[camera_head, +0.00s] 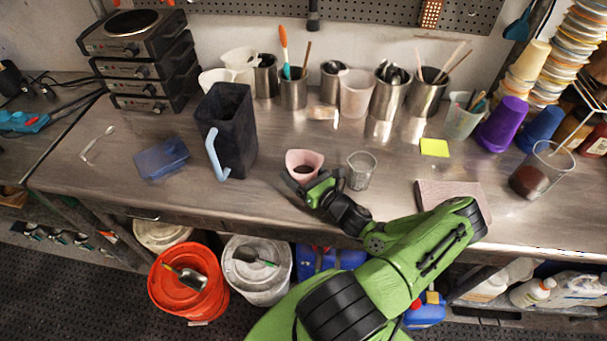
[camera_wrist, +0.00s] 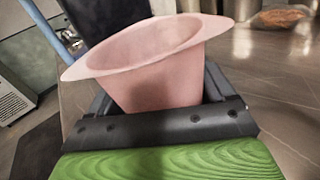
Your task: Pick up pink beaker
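My gripper (camera_head: 318,182) is at the beaker, with a dark finger on either side in the wrist view (camera_wrist: 158,95). The fingers are close to the beaker's walls. I cannot tell whether they press on it. The beaker's base is hidden behind the gripper, so I cannot tell whether it touches the bench.
A glass beaker (camera_head: 361,171) stands just right of the pink beaker. A tall dark pitcher (camera_head: 227,125) with a light blue handle stands to the left. Metal cups (camera_head: 293,93) with tools line the back.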

